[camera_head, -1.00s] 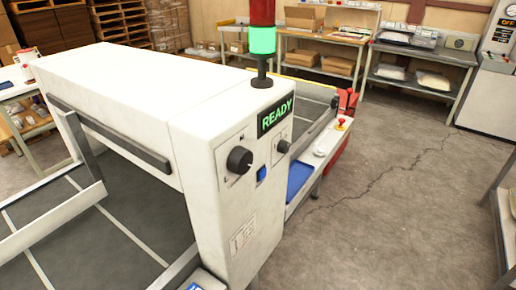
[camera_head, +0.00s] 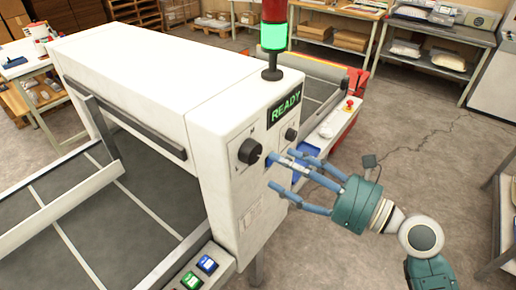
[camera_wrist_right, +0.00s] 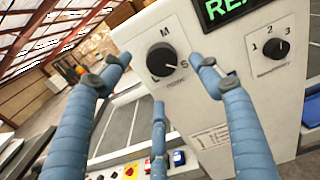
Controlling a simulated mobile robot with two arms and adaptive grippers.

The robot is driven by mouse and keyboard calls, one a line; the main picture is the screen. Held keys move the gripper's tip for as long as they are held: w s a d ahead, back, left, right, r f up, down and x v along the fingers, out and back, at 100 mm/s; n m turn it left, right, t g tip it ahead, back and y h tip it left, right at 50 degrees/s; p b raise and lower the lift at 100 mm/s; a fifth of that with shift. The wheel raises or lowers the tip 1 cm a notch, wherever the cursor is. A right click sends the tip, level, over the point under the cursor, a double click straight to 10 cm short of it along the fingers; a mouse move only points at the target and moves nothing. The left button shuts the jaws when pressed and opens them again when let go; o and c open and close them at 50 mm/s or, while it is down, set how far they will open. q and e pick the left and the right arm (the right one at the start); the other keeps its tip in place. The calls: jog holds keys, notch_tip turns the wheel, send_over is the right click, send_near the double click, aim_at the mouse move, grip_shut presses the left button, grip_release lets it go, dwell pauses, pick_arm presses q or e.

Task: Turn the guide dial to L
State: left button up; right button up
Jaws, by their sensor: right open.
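The guide dial (camera_head: 250,151) is a round black knob on the white front panel of the machine. In the right wrist view the guide dial (camera_wrist_right: 162,60) has M above it and S at its lower right. Its light mark appears to point toward S; the L is not clearly readable there. My right gripper (camera_head: 283,172) is open and empty, just right of the dial and in front of the panel. In the right wrist view its blue fingers (camera_wrist_right: 160,76) spread around the dial's picture, apparently without contact. My left gripper is not in view.
A smaller black dial (camera_wrist_right: 277,47) marked 1, 2, 3 sits to the right, under the green READY display (camera_head: 284,107). Green and blue buttons (camera_head: 207,264) are below left. Open floor (camera_head: 440,180) lies to the right.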

aim_at(256, 152)
jog(key=p+x, duration=0.1)
jog(key=x, duration=0.5)
jog(key=shift+w+a+r, duration=0.1)
jog(key=shift+w+a, duration=0.05)
jog(key=shift+w+a+p, duration=0.35)
jog(key=shift+w+a, duration=0.05)
jog(key=shift+a, duration=0.15)
jog(key=c, duration=1.1)
